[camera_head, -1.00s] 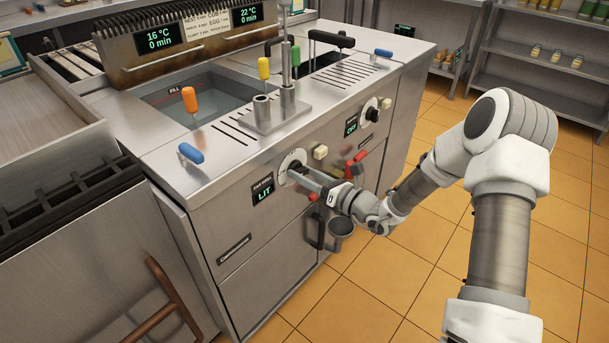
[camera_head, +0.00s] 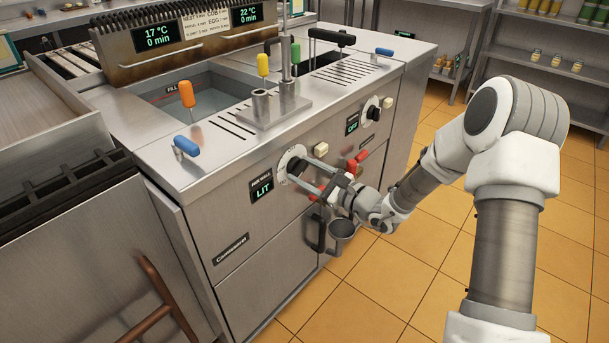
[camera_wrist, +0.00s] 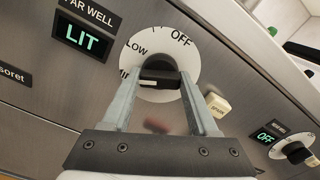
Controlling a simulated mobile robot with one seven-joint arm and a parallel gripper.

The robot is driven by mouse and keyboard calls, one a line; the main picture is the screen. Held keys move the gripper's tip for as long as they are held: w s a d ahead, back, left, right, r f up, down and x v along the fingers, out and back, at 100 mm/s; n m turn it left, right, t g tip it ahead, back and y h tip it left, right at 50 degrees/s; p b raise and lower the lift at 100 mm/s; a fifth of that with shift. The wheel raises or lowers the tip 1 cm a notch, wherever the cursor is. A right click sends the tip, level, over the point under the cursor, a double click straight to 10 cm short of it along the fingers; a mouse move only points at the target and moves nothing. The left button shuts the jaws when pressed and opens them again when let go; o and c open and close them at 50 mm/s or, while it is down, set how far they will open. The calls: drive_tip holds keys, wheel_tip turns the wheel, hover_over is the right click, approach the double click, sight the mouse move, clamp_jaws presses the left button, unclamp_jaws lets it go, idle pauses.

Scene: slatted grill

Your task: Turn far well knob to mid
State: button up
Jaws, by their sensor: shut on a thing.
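The far well knob (camera_wrist: 158,77) is a black bar on a white round dial (camera_wrist: 186,57) on the steel front panel. In the wrist view it lies roughly crosswise, its pale mark toward the left. OFF and LOW show on the dial; a label at the left edge is partly hidden. The label "FAR WELL" and a display (camera_wrist: 82,38) reading LIT are beside it. My gripper (camera_wrist: 160,82) is shut on the knob, one finger at each end. The knob also shows in the head view (camera_head: 296,167), with my gripper (camera_head: 303,168) reaching it from the right.
A cream button (camera_head: 320,149) and red handles (camera_head: 357,161) are close to my fingers. A second black knob (camera_head: 373,113), with an OFF display (camera_head: 352,124), is farther right. A dark door handle (camera_head: 318,232) is below. Orange tiled floor is open to the right.

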drive_tip(key=shift+n, duration=0.4)
drive_tip(key=o, duration=1.4)
drive_tip(key=shift+d, duration=0.1)
drive_tip(key=p+v, duration=0.3)
drive_tip(key=v, duration=1.4)
drive_tip(key=shift+s+d+f, duration=0.1)
drive_tip(key=shift+s+d, duration=0.05)
drive_tip(key=shift+s, duration=0.05)
